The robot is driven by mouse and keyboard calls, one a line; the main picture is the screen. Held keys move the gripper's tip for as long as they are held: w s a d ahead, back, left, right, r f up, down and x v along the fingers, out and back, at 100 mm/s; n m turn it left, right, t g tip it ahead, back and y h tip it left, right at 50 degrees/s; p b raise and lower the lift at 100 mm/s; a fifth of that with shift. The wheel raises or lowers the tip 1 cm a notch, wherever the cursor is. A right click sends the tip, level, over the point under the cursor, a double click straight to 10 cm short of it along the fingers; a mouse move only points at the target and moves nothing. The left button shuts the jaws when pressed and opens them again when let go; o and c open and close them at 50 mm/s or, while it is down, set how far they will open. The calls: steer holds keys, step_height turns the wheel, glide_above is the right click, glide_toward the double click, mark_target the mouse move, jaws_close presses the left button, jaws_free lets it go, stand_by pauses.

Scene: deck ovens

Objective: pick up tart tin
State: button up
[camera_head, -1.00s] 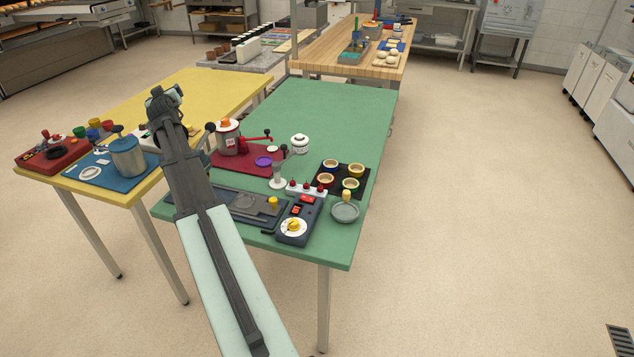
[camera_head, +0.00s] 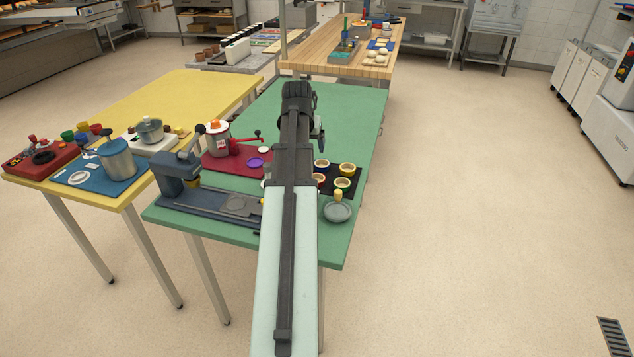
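Several small round tins with yellow, orange and red rims stand on a black mat (camera_head: 330,172) on the green table; one of them is the tin at the mat's right edge (camera_head: 347,169). A grey round dish (camera_head: 337,212) lies in front of the mat, with a small yellow-topped item at its back edge. I cannot tell for sure which of these is the tart tin. My arm reaches over the green table (camera_head: 351,115), just left of the tins, and covers part of the mat. My gripper's fingers are hidden behind the arm.
A red mat with a pot (camera_head: 218,139) and a blue-grey press (camera_head: 175,174) stand left of my arm. The yellow table (camera_head: 190,95) with more pots adjoins on the left. The green table's far part is mostly clear. Open floor (camera_head: 470,200) lies to the right.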

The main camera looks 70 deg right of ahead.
steer(key=s+a, duration=0.1)
steer(key=s, duration=0.1)
steer(key=y, duration=0.1)
glide_toward(317, 175)
steer(key=shift+m, duration=0.3)
steer(key=shift+s+f, duration=0.15)
steer(key=shift+f, duration=3.7)
steer(key=c, duration=1.1)
